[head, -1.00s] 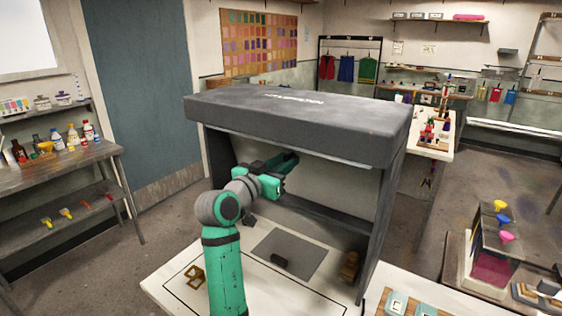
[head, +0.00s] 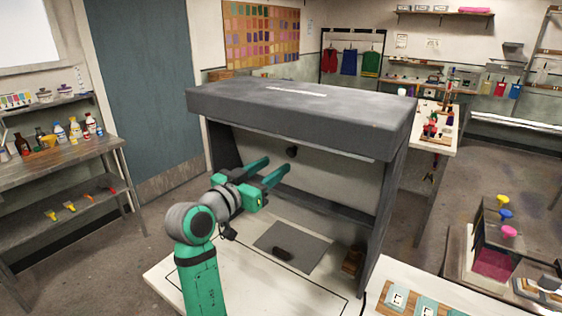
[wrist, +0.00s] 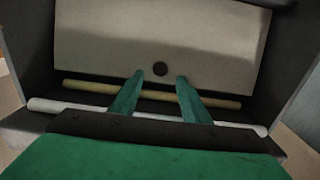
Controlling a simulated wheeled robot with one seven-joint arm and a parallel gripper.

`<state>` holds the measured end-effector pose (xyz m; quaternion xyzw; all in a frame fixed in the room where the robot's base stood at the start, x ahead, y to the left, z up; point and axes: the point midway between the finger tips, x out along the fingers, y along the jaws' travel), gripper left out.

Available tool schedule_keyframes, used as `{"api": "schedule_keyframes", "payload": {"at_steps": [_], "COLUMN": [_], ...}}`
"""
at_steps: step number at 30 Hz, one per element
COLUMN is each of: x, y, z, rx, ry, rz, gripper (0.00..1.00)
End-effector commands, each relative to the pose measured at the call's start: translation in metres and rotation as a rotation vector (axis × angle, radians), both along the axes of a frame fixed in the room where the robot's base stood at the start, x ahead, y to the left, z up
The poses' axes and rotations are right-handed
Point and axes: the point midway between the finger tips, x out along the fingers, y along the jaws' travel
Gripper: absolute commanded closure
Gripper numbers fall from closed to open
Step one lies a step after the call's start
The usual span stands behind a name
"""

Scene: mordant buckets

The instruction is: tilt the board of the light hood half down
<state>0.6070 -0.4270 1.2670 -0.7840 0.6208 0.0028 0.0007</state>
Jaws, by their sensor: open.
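The light hood (head: 300,112) is a dark grey booth with a thick top and side walls, standing on a white table. Inside it is a pale board (head: 335,175), which also fills the upper wrist view (wrist: 100,30). A round dark knob (head: 292,151) sits on the board; in the wrist view the knob (wrist: 160,68) is near the board's lower edge. My green gripper (head: 272,168) is open and empty at the hood's front opening. In the wrist view its fingertips (wrist: 159,79) point toward the knob, one either side of its line. I cannot tell the remaining gap.
A grey mat (head: 313,250) with a small dark block (head: 282,254) lies under the hood, and a brown block (head: 352,259) stands at its right. The hood's side walls and top edge bound the opening. A shelf with bottles (head: 75,150) is at left.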

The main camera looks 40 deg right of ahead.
Motion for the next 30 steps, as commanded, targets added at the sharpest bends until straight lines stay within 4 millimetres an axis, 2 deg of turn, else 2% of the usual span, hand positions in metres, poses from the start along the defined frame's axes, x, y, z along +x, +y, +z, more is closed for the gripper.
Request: {"api": "schedule_keyframes", "payload": {"at_steps": [3, 9, 30], "x": [-0.003, -0.006, -0.006], "y": [0.016, 0.027, 0.027], "z": [-0.001, -0.001, -0.001], "rx": [0.001, 0.001, 0.001], "ry": [0.000, 0.000, 0.000], "rz": [0.002, 0.001, 0.000], "gripper": [0.58, 0.58, 0.58]}}
